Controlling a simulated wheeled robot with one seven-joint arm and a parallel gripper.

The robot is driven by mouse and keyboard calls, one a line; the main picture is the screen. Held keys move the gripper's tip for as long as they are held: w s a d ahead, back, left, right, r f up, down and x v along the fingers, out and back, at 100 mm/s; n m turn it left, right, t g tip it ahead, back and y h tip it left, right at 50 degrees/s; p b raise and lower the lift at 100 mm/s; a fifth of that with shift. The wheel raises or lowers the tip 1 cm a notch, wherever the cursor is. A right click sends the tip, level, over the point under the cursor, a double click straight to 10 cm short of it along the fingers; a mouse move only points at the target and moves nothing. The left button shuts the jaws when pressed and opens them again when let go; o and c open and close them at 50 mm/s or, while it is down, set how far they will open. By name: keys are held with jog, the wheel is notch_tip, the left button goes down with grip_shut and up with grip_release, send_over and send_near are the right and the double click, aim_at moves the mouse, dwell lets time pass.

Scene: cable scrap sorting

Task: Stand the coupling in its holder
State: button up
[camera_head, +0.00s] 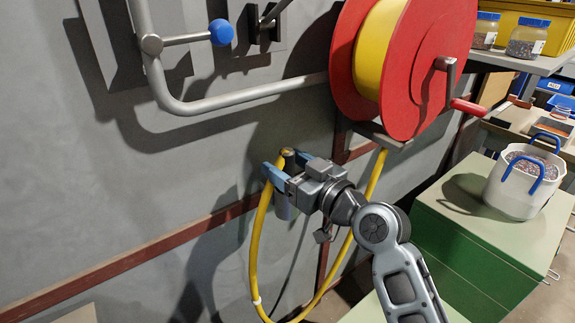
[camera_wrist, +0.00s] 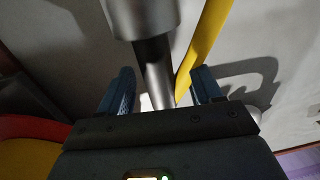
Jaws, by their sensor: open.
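In the wrist view the wide grey cylinder (camera_wrist: 142,16) narrows to a dark stem between the fingers (camera_wrist: 160,92). I cannot tell whether the fingers touch it. The yellow hose (camera_head: 254,245) curves up to the gripper beside it. No holder can be told apart from the coupling; my gripper hides part of that spot.
A red and yellow reel (camera_head: 408,75) is mounted on the grey wall, above and right of my gripper. A bent grey pipe (camera_head: 235,97) runs above it. A green cabinet (camera_head: 455,245) with a white bucket (camera_head: 512,190) stands at the right.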

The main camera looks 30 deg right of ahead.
jog(key=b+v, duration=0.1)
jog(key=v, duration=0.7)
jog(key=shift+b, duration=0.35)
jog(key=s+f+m+g+h, duration=0.1)
jog(key=s+f+m+h, duration=0.1)
jog(key=s+f, duration=0.5)
jog(key=s+f+m+g+h, duration=0.1)
jog(key=s+f+m+h, duration=0.15)
jog(key=s+f, duration=0.45)
jog(key=s+a+r, duration=0.1)
jog(key=s+r, duration=0.1)
jog(key=s, duration=0.9)
jog(key=s+a+r+n, duration=0.1)
jog(key=s+r, duration=0.2)
jog(key=s, duration=0.9)
jog(key=shift+r+g, duration=0.25)
jog(key=shift+g, duration=0.05)
jog(key=shift+a+h, duration=0.1)
jog(key=shift+h, duration=0.15)
